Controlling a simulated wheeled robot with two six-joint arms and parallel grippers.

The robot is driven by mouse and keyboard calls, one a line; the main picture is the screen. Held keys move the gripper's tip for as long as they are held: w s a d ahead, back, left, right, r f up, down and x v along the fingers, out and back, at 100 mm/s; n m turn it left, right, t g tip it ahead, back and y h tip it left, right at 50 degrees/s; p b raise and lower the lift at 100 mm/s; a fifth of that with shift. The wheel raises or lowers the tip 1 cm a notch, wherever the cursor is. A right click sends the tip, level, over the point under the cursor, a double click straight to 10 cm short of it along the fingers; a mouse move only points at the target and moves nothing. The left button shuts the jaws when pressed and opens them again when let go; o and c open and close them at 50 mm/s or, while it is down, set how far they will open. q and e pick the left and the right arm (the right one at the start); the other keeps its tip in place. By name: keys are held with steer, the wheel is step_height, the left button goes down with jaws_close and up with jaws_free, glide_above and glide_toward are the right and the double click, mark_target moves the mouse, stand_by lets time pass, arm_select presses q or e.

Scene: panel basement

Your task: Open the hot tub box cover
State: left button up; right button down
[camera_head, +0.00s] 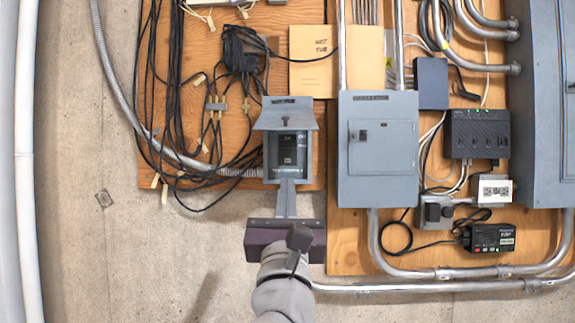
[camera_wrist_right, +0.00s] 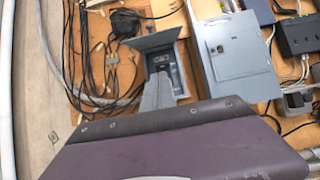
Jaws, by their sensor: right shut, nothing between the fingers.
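The hot tub box (camera_head: 270,160) is a small grey box on the plywood, left of the larger grey panel. Its cover (camera_head: 286,114) is tilted up at the top, so the dark breaker (camera_head: 287,153) inside shows. In the right wrist view the raised cover (camera_wrist_right: 150,41) stands above the box's open front. My right gripper (camera_head: 287,184) is shut and empty, with its grey fingertips just at the box's lower edge. In the wrist view its fingers (camera_wrist_right: 158,84) overlap the lower part of the box; I cannot tell whether they touch it. My left gripper is out of view.
A larger shut grey panel (camera_head: 378,150) stands close on the right. Loose black cables (camera_head: 172,110) hang on the left, and a grey conduit (camera_head: 205,165) runs into the box's left side. Bare concrete (camera_head: 120,250) lies at lower left.

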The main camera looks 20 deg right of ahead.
steer(key=w+d+r+p, duration=0.2)
steer(key=w+r+p, duration=0.4)
steer(key=r, duration=0.3)
steer(key=shift+w+r+p, duration=0.25)
steer(key=shift+p, duration=0.2)
